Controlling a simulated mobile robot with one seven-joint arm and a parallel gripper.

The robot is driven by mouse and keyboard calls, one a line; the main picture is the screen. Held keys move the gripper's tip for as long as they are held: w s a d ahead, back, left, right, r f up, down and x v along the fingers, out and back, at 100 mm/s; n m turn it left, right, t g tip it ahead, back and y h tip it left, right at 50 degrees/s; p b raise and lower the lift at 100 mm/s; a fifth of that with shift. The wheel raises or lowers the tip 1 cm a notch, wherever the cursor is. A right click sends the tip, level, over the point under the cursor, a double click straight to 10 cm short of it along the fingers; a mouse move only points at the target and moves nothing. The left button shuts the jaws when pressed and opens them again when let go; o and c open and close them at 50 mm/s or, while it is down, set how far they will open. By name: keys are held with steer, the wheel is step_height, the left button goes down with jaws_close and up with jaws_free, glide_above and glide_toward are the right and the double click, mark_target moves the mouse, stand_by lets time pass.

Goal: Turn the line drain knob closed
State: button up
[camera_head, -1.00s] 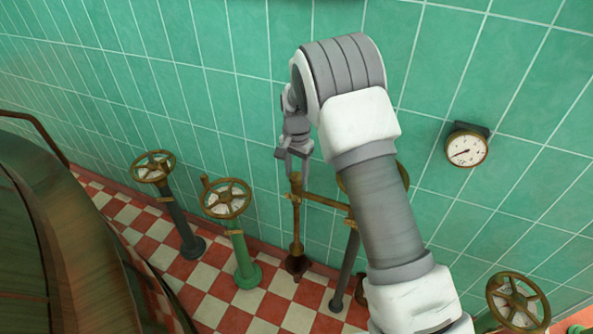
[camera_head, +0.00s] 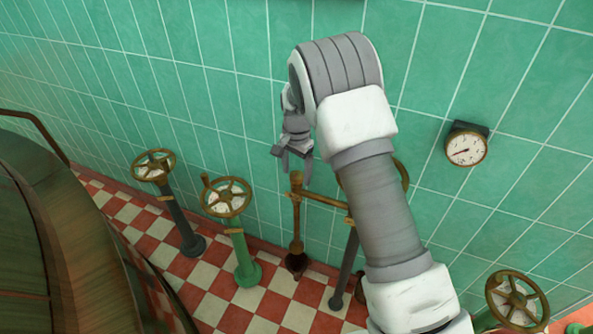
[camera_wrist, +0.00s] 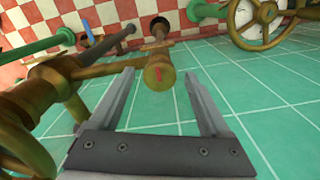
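A slim upright brass fitting with a round knob-like top (camera_head: 296,182) stands by the wall; I take it to be the line drain knob. In the wrist view its round brass end (camera_wrist: 158,72) shows a red mark and lies between the fingertips in the picture. My gripper (camera_head: 296,172) is just above it, pointing down. In the wrist view my gripper (camera_wrist: 157,76) has its two fingers apart, with a gap on each side of the brass end. I cannot tell whether the tips reach down around it.
A brass cross pipe (camera_head: 325,200) runs from the fitting to a dark post (camera_head: 346,265). A green valve (camera_head: 227,197) and a dark valve (camera_head: 153,165) stand at left. A gauge (camera_head: 466,149) hangs on the tiled wall. Another handwheel (camera_head: 518,300) is at lower right.

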mark_target(297, 174)
step_height(297, 174, up, 18)
steer(key=p, duration=0.2)
steer(key=shift+f, duration=0.25)
stand_by(0.5)
